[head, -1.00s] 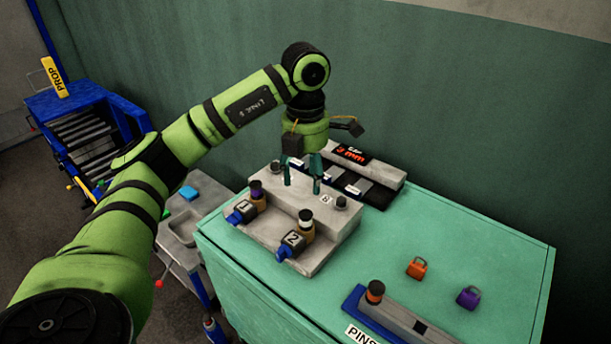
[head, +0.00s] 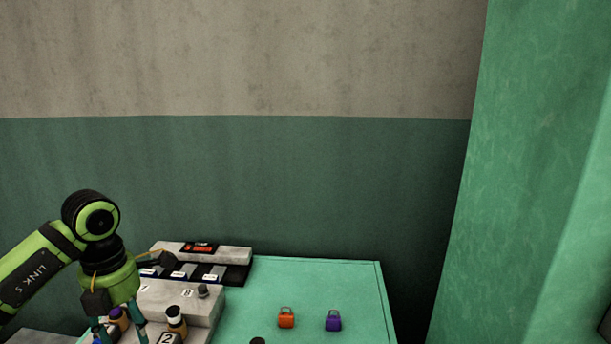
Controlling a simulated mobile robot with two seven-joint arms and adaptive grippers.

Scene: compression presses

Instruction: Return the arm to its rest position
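My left arm (head: 38,268) comes in from the left in the head view, green with black joints. Its wrist points down, and the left gripper (head: 121,328) hangs over the left part of the grey press block (head: 160,300). Its two teal fingers are apart. A purple-topped cylinder (head: 117,316) shows between or behind the fingers; I see no clear grip on it. The bottom edge of the picture cuts off the area around the fingertips. My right gripper is not in view.
A white-topped cylinder (head: 175,318) stands by the "2" label, close right of the gripper. A unit with a red display (head: 199,248) sits behind. A tall green panel (head: 525,150) is at right.

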